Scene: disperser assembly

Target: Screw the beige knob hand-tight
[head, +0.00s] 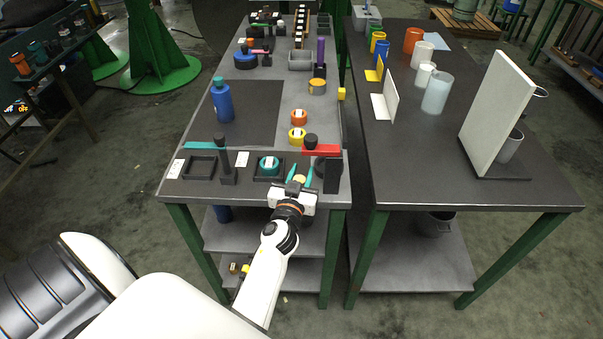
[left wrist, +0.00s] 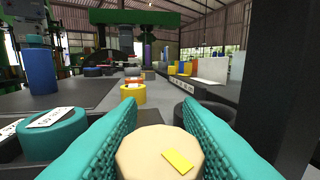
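The beige knob (head: 299,179) is at the front right of the near bench, partly hidden by my gripper. In the left wrist view the beige knob (left wrist: 155,150) has a pale round top with a yellow mark (left wrist: 178,161) pointing to the lower right. My left gripper (head: 300,172) reaches it from the front. Its teal fingers (left wrist: 158,112) lie along both sides of the knob with no clear gap, and their tips extend past it. What the knob sits on is hidden. My right gripper does not show.
A dark upright block (head: 333,176) stands close to the right of the gripper, with a red bar (head: 321,150) behind it. A teal ring (head: 268,164) in a black holder is to the left. Yellow (head: 297,136) and orange (head: 299,117) rings and a blue bottle (head: 223,103) stand farther back.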

